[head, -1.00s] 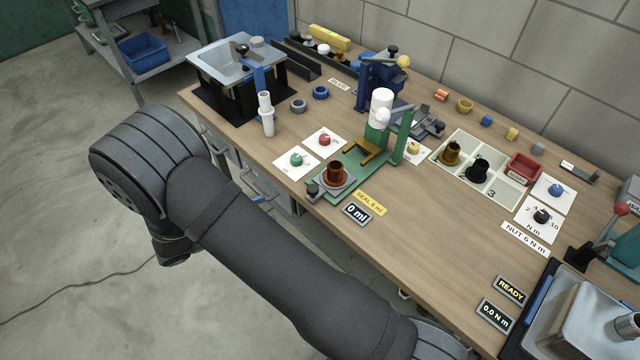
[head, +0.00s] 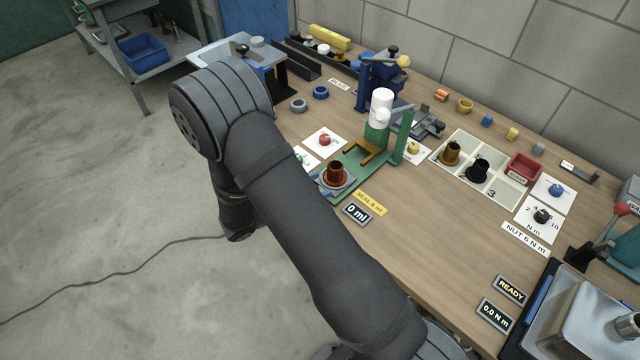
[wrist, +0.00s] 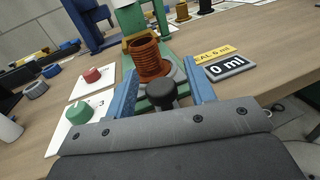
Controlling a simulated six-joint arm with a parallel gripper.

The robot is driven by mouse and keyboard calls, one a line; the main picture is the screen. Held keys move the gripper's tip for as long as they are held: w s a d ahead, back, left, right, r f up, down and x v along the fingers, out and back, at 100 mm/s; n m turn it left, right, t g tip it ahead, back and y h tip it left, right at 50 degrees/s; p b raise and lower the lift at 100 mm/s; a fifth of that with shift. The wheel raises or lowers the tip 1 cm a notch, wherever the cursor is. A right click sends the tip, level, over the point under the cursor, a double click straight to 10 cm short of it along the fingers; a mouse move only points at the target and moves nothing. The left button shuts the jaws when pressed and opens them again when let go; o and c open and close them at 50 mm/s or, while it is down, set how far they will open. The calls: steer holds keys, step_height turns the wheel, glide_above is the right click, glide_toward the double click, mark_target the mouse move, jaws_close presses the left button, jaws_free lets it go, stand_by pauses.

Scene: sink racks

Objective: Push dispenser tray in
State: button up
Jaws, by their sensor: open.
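The dispenser is a green stand (head: 376,133) with a white bottle (head: 381,104) on top, in the middle of the bench. Its grey tray (head: 347,181) is slid out toward the bench's front edge and carries a copper-brown threaded part (head: 335,171), which also shows in the wrist view (wrist: 150,60). A black knob (wrist: 161,93) is at the tray's near end. My gripper (wrist: 161,85) is open, its blue fingers on either side of the knob and tray end. I cannot tell whether they touch. In the head view my arm hides the gripper and the knob.
A red knob (wrist: 92,75) and a green knob (wrist: 79,112) stand on white cards left of the tray. A "0 ml" display (head: 356,214) and a yellow "SEAL 6 ml" label (head: 370,202) lie to the right. A parts tray (head: 479,171) stands farther right.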

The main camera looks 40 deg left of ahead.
mark_target(331, 175)
steer(key=shift+x, duration=0.85)
steer(key=shift+c, duration=0.4)
jaws_close()
steer(key=shift+w, duration=2.35)
steer(key=shift+o, duration=0.4)
jaws_free()
steer(key=shift+s, duration=0.1)
